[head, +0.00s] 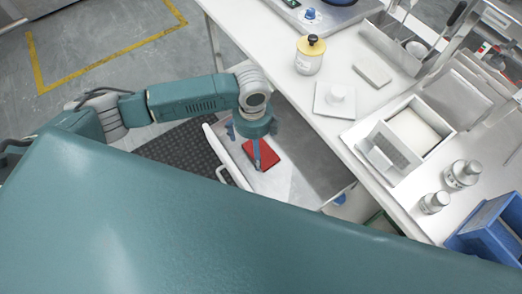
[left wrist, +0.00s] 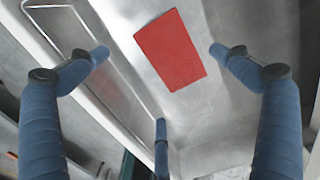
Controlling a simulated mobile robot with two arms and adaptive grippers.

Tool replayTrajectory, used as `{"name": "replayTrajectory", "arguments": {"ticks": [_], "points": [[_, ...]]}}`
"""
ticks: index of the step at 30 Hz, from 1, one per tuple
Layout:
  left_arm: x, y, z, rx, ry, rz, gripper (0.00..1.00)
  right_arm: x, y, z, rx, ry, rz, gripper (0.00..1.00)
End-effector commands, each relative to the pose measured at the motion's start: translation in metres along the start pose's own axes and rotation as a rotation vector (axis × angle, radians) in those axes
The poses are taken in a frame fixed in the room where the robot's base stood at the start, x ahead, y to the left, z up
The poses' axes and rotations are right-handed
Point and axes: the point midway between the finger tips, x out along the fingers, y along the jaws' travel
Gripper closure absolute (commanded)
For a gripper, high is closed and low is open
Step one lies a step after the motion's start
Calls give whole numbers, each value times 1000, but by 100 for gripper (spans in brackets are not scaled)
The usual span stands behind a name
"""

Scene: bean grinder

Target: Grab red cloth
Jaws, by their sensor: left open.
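The red cloth (head: 262,154) lies flat on a metal surface (head: 295,180) below the level of the white worktop. In the left wrist view the cloth (left wrist: 170,50) is a red rectangle in the upper middle, fully visible between the spread fingers. My left gripper (head: 257,160) points down over the cloth in the head view, partly covering it. In the left wrist view my left gripper (left wrist: 160,75) has its blue fingers wide apart, with nothing between them. The fingers look apart from the cloth. My right gripper is in neither view.
The white worktop (head: 355,140) runs along the right side above the metal surface. It bears a yellow-lidded jar (head: 310,54), a white box (head: 411,130) and metal bottles (head: 434,203). A handle rail (head: 222,160) edges the metal surface on the left.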

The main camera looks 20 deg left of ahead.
Motion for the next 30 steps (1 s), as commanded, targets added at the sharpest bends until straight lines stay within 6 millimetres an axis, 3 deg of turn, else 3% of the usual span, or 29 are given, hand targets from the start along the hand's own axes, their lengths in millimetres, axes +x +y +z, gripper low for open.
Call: {"name": "replayTrajectory", "arguments": {"ticks": [5, 10, 13, 19, 20, 26, 30], "points": [[21, -4, -4, -1, 2, 4, 0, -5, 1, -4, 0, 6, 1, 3], [45, -6, -4, -1, 0, 2, 0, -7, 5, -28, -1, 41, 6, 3], [51, -6, -4, -1, 0, 2, 0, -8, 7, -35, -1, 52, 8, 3], [52, -6, -4, 0, 0, 1, 0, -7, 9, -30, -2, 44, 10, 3], [52, -6, -4, 0, 0, 1, 2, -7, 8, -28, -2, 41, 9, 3], [52, -6, -4, 0, 0, 0, 42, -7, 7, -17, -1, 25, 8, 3], [52, -6, -4, 0, 0, 0, 42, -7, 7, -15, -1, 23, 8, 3]]}}
